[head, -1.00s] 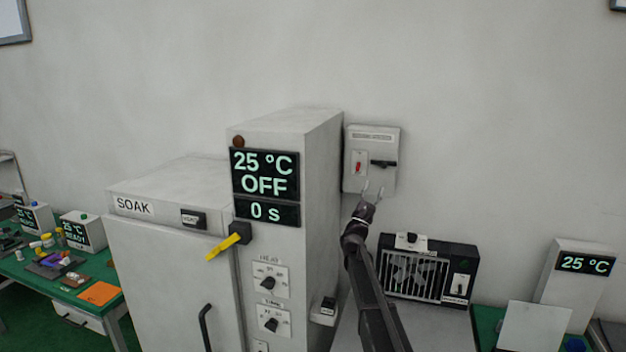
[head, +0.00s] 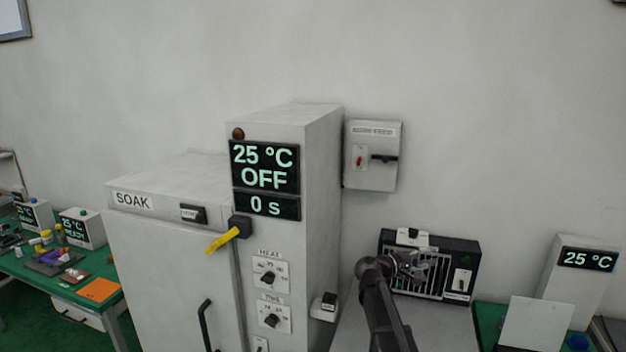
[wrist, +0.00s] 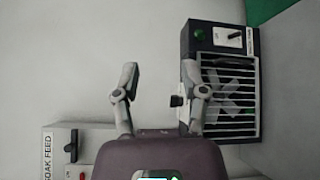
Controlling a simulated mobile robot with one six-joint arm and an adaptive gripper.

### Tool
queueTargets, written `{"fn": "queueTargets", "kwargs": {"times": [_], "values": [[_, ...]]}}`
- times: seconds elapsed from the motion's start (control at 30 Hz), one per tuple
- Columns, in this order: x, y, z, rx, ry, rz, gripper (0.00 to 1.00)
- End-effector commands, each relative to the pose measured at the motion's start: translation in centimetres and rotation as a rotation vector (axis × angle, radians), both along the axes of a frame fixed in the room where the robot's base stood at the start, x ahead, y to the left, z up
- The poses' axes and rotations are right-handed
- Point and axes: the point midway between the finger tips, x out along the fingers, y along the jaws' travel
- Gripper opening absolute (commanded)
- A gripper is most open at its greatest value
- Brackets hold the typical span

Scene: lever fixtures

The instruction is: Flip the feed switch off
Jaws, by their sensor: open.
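The soak feed box (head: 372,176) is a pale grey wall box right of the tall oven cabinet in the head view. It carries a small red part (head: 360,157) and a black handle (head: 384,158) lying level, pointing right. The box also shows at the lower left of the wrist view (wrist: 52,142), labelled SOAK FEED, with its black handle (wrist: 70,148). My gripper (head: 418,262) is below and right of the box in the head view, in front of the fan unit. In the wrist view my gripper (wrist: 162,80) has its fingers apart, with nothing held.
The black fan unit (head: 462,255) with a grille and switch stands behind my gripper. The SOAK oven (head: 160,260) with a yellow lever (head: 222,241) is at left. A 25 °C display unit (head: 580,285) stands at right. The wall around the feed box is clear.

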Motion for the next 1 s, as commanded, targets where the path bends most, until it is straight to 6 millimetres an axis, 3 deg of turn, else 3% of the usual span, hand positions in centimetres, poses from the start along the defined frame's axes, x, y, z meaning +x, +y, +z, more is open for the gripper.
{"fn": "queueTargets", "kwargs": {"times": [0.03, 0.23, 0.47, 0.7, 1.0], "values": [[-1.6, -0.2, -1.3, 0.064, -0.004, -0.017, 0.55], [-5.9, 0.1, -6.3, 0.327, -0.014, -0.082, 0.55], [-10.9, 2.0, -11.5, 0.626, -0.006, -0.164, 0.55], [-16.2, 5.4, -16.0, 0.933, 0.021, -0.252, 0.55], [-22.5, 11.1, -19.5, 1.301, 0.084, -0.36, 0.55]]}}
